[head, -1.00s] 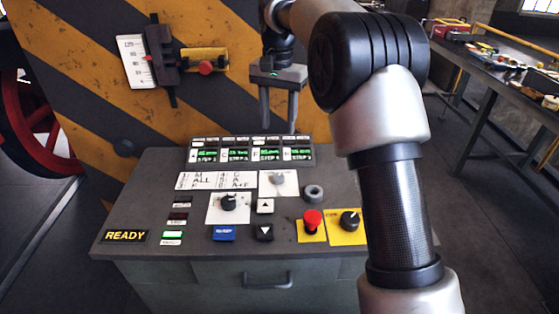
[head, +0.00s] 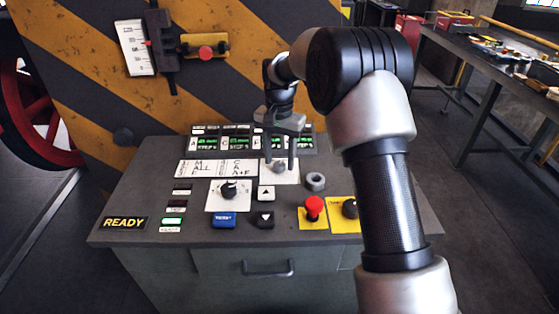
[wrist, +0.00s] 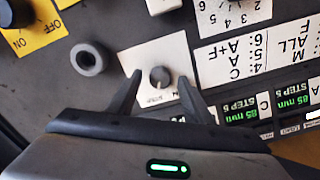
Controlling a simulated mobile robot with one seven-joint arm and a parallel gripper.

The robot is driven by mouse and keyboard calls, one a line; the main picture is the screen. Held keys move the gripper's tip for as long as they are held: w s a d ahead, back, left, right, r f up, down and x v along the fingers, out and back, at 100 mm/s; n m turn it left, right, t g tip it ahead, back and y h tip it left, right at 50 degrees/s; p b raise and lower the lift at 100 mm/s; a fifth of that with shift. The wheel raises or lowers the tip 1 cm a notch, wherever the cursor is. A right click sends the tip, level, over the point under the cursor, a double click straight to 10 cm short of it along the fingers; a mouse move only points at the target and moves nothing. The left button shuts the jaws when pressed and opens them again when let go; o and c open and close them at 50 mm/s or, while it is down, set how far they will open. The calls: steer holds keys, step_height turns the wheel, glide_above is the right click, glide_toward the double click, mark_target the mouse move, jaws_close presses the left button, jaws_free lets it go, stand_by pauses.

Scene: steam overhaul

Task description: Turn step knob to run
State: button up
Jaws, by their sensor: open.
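The step knob (head: 279,167) is a small grey knob on a white plate (head: 291,178) on the sloped console top. It also shows in the wrist view (wrist: 160,77), with partly legible lettering on its plate. My gripper (head: 279,165) points down at the plate, with one finger on each side of the knob in the head view. In the wrist view my gripper (wrist: 160,84) is open, its fingertips on either side of the knob with gaps visible. I cannot tell the exact height of the fingertips above the plate.
A grey ring (head: 315,181) stands right of the knob plate. Nearby are a black selector knob (head: 228,189), arrow buttons (head: 266,192), a red button (head: 314,206) and another black knob (head: 350,208) on yellow. Display screens (head: 207,142) stand behind; a striped panel (head: 90,80) rises at the back.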

steer(key=shift+f, duration=0.35)
steer(key=c, duration=1.1)
steer(key=shift+o, duration=0.2)
steer(key=n+p, duration=0.2)
steer(key=n, duration=0.3)
steer(key=shift+r+p, duration=0.1)
steer(key=shift+p, duration=0.2)
steer(key=n+p, duration=0.1)
steer(key=n, duration=0.5)
steer(key=shift+n+p, duration=0.4)
